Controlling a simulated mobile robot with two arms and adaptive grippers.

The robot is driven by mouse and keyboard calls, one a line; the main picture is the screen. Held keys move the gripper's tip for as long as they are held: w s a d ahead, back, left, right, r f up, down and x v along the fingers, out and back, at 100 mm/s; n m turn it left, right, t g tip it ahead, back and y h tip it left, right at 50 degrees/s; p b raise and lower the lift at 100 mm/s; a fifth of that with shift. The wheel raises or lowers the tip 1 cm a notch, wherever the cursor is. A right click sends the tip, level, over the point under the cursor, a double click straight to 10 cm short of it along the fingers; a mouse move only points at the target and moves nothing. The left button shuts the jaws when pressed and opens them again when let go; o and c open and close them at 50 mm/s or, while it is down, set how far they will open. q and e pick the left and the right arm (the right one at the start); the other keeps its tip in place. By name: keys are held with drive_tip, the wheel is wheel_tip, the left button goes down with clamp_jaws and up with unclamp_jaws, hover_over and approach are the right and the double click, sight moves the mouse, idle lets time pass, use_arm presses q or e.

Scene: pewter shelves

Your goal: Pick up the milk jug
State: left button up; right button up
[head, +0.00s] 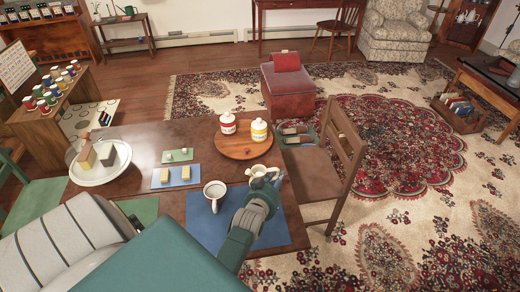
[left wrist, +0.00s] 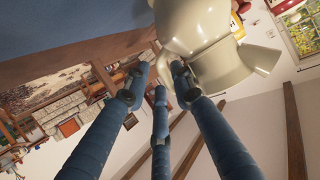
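The milk jug (head: 261,171) is cream-coloured and upright on the dark wooden table (head: 140,142), at the far right edge of the blue mat (head: 208,229). My left gripper (head: 264,182) is at its near side and hides part of it. In the left wrist view, the jug (left wrist: 207,40) fills the top, with its handle side close to the fingertips. The left gripper (left wrist: 159,78) has its fingers apart, with no firm hold visible; contact with the jug is unclear. My right gripper is not in view.
A cream mug (head: 215,192) stands on the mat left of the jug. A round wooden board (head: 237,147) with two lidded jars is just behind. A wooden chair (head: 338,165) stands close at the right. A round white tray (head: 99,173) is at the left.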

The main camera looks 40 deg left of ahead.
use_arm(q)
drive_tip(key=shift+b+x, duration=0.4)
drive_tip(key=shift+x, duration=0.65)
drive_tip(key=shift+s+r, duration=0.1)
clamp_jaws()
